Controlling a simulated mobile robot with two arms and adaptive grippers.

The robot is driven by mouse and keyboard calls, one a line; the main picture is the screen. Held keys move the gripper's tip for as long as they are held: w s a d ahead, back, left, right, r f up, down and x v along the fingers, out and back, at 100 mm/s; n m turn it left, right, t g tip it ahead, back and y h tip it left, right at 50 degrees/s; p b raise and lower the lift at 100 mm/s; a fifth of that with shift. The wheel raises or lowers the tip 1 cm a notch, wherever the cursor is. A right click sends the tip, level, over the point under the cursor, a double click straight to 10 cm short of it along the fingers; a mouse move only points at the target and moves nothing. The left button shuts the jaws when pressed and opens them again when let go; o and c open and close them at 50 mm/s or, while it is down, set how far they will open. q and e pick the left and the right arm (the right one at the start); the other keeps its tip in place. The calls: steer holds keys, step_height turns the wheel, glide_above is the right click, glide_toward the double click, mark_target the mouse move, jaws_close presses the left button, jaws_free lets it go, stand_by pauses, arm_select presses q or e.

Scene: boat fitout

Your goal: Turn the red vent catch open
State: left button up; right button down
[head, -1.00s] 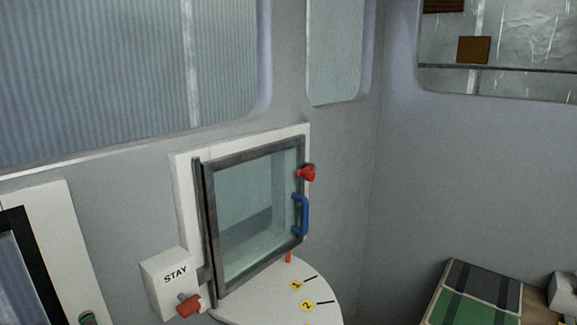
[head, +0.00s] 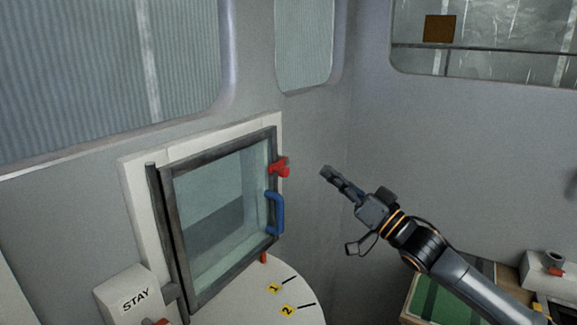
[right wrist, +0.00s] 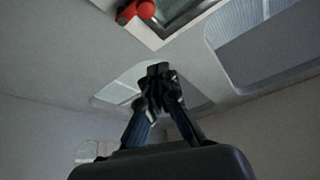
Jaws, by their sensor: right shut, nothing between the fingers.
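The red vent catch (head: 280,167) sits at the upper right edge of the framed vent window (head: 215,215) in the head view. It also shows at the top of the right wrist view (right wrist: 136,11). A blue handle (head: 276,212) is below it on the same frame. My right gripper (head: 325,171) is to the right of the catch, apart from it, pointing left. Its fingers are together and hold nothing; they also show in the right wrist view (right wrist: 158,72). My left gripper is not in view.
A white box marked STAY (head: 130,297) is at the lower left of the window. A white rounded plate (head: 262,300) with yellow labels 1 and 2 is below it, with a small red peg (head: 263,258) near its back edge. A green mat (head: 436,300) lies at lower right.

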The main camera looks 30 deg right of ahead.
steer(key=p+x, duration=0.4)
steer(key=x, duration=0.6)
steer(key=shift+s+a+f+p, duration=0.1)
steer(key=shift+a+f+p, duration=0.2)
steer(key=shift+f, duration=0.35)
steer(key=shift+a+f+p, duration=0.2)
steer(key=shift+f+p, duration=0.15)
steer(key=shift+f, duration=0.3)
steer(key=shift+a+f+p, duration=0.25)
steer(key=shift+f+p, duration=0.05)
steer(key=shift+f, duration=0.35)
